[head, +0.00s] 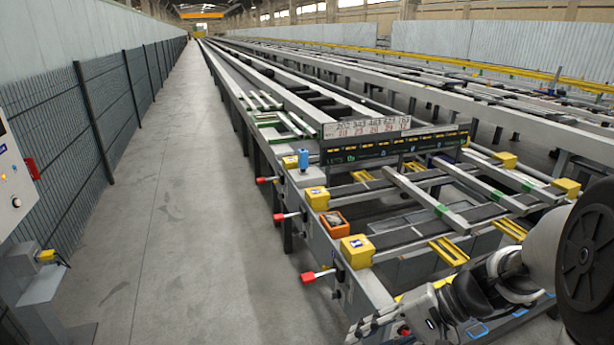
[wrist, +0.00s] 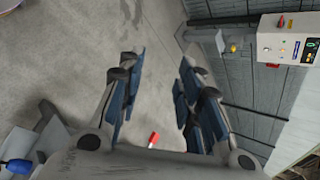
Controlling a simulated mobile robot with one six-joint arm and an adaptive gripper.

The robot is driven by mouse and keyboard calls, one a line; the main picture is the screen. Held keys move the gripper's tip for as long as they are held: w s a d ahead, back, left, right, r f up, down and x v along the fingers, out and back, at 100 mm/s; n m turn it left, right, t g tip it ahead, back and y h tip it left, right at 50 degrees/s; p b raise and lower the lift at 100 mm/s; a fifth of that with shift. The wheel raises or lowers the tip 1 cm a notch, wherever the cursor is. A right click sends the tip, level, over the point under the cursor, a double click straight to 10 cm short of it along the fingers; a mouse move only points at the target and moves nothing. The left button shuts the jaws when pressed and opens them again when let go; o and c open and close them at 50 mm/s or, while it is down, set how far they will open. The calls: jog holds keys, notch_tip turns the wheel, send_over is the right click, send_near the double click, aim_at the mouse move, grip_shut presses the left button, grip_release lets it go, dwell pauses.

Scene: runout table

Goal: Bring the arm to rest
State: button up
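My arm reaches in from the lower right of the head view. My gripper (head: 372,326) is at the bottom of that view, low by the near end of the runout table (head: 325,250). In the wrist view my gripper (wrist: 161,68) shows two blue-padded fingers standing well apart, with bare concrete floor behind the gap. The gripper is open and holds nothing. Part of the table's near end is hidden behind my arm.
Red-ended levers (head: 308,278), yellow blocks (head: 357,251) and an orange box (head: 334,223) line the table's near left edge. A mesh fence (head: 90,120) and a control panel (wrist: 288,40) stand across the aisle. The concrete aisle (head: 165,210) is clear.

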jog(key=s+d+r+n+t+h, duration=0.1)
jog(key=s+r+n+t+h, duration=0.1)
jog(key=s, duration=0.5)
jog(key=s+d+r+n+t+h, duration=0.1)
jog(key=s+r+n+t+h, duration=0.1)
jog(key=s+r+n+h, duration=0.2)
jog(key=s+r+h, duration=0.2)
jog(key=s+h, duration=0.1)
jog(key=shift+s+d+r+h, duration=0.25)
jog(key=shift+d+r+h, duration=0.05)
jog(key=shift+d+h, duration=0.1)
